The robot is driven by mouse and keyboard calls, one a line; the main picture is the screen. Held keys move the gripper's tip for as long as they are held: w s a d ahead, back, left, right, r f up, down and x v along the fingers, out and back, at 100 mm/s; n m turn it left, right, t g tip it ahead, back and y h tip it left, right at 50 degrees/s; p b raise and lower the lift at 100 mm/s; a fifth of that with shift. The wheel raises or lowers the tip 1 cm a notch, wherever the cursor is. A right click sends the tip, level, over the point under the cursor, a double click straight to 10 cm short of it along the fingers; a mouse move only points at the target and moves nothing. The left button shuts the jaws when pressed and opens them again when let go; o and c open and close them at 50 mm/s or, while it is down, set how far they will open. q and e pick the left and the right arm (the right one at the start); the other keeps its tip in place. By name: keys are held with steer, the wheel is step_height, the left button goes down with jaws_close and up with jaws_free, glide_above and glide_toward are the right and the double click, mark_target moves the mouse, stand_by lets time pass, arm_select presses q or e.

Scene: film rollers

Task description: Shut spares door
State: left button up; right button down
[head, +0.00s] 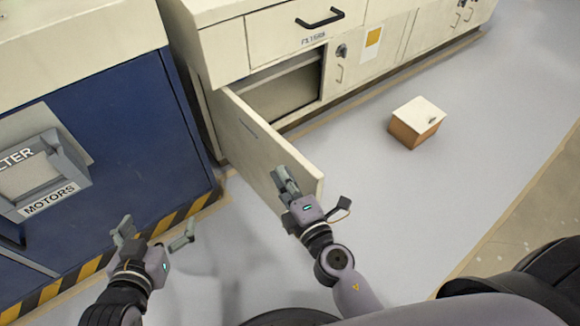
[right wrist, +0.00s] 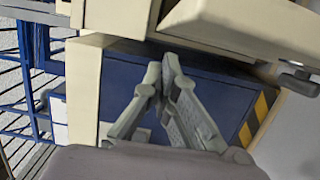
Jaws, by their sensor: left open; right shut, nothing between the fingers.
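The spares door (head: 250,135) is a cream panel hinged at its left on the low cabinet. It stands wide open, swung out toward me, and the dark compartment (head: 292,90) behind it shows. My right gripper (head: 282,176) is shut and empty. In the head view it overlaps the door's face near the free end; I cannot tell whether it touches. Its closed fingers also show in the right wrist view (right wrist: 160,78). My left gripper (head: 155,232) is open and empty, low at the left, apart from the door and in front of the blue machine.
The blue machine (head: 120,125) with a striped base stands left of the door. A drawer with a black handle (head: 320,20) is above the compartment. A small box with a white top (head: 416,122) sits on the floor to the right. Grey floor (head: 400,200) around it is clear.

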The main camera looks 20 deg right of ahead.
arm_select(q)
steer(key=shift+s+a+f+g, duration=0.25)
steer(key=shift+s+f+g, duration=0.25)
steer(key=shift+s+f, duration=0.15)
arm_select(e)
steer(key=shift+w+d, duration=0.2)
steer(key=shift+d, duration=0.3)
steer(key=shift+w+d, duration=0.2)
steer(key=shift+d, duration=0.25)
arm_select(q)
steer(key=shift+w, duration=0.1)
